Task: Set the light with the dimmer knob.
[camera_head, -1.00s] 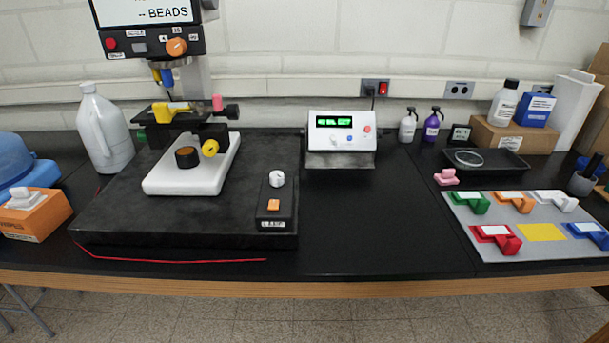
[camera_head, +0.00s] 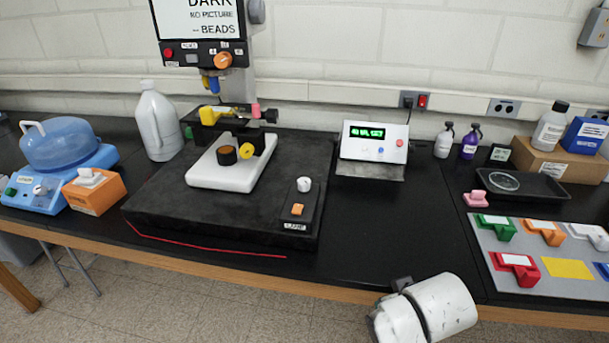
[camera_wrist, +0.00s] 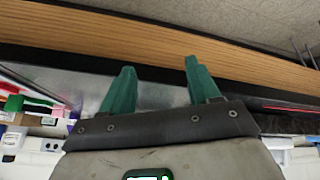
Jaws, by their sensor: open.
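The dimmer knob (camera_head: 304,184) is a small white knob on a black lamp box (camera_head: 290,225) at the right front of the dark microscope slab. An orange switch (camera_head: 297,209) and a lamp label sit below the knob. The microscope's screen (camera_head: 197,18) reads "DARK", "NO PICTURE" and "BEADS". My gripper (camera_wrist: 160,66) shows in the wrist view with two teal fingers apart and nothing between them, near the table's wooden front edge. It is not visible in the head view, where a white part of my arm shows at the bottom right. I cannot make out the knob in the wrist view.
The microscope stage with a white base (camera_head: 218,178) stands left of the lamp box. A white control box (camera_head: 373,143) with a green display stands behind right. Colored holders on a grey mat (camera_head: 535,278) lie at the right. The black tabletop right of the slab is clear.

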